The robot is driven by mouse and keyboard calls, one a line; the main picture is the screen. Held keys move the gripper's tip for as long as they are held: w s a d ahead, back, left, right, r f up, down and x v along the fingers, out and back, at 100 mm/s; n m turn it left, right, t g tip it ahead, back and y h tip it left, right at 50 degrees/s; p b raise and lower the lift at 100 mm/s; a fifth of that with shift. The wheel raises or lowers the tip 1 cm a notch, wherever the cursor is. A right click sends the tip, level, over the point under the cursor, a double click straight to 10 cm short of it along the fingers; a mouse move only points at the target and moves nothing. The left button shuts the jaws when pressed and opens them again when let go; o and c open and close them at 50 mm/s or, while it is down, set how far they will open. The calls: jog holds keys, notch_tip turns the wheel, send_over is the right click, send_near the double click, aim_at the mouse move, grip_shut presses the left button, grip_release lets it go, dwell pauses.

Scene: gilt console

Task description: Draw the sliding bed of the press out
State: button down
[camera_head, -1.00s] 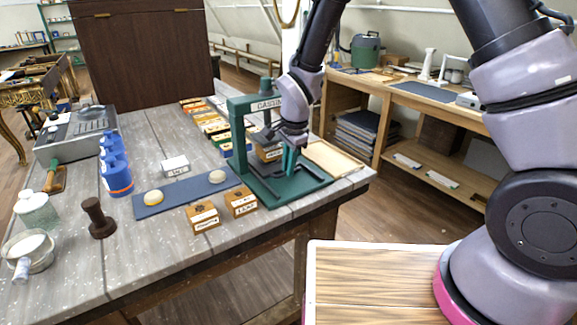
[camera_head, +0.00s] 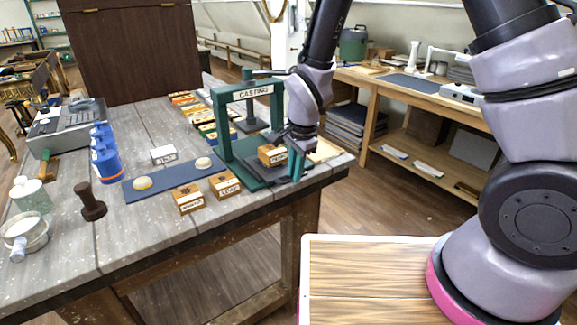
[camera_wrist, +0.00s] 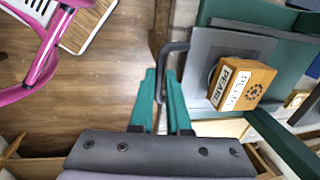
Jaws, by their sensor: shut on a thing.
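The green press (camera_head: 221,125) stands near the table's right end, with a CASTING sign on its crossbeam. In the wrist view, its sliding bed (camera_wrist: 203,52) is a flat grey plate with a dark bar handle (camera_wrist: 171,48) on its left side. An orange-brown wooden block labelled PEARL (camera_wrist: 243,84) rests on the bed; it also shows in the head view (camera_head: 271,155), out beyond the crossbeam on the gripper's side. My gripper (camera_wrist: 161,73) has its teal fingers shut on the handle, one on each side. In the head view my gripper (camera_head: 297,172) is at the table edge, its grip partly hidden.
Two labelled wooden blocks (camera_head: 187,199) (camera_head: 224,184) stand left of the press by a blue mat (camera_head: 175,181). A dark spool-like stamp (camera_head: 90,202) and blue bottles (camera_head: 104,155) are farther left. Open floor lies beyond the table edge. A wooden workbench (camera_head: 410,95) stands behind.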

jog(key=shift+s+d, duration=0.15)
jog(key=shift+s, duration=0.05)
jog(key=c, duration=0.9)
grip_release()
jog(key=r, duration=0.3)
jog(key=s+d+r, duration=0.1)
jog(key=r, duration=0.6)
jog(key=shift+s+d+r, duration=0.15)
jog(key=shift+s+r, duration=0.15)
jog(key=shift+r, duration=0.05)
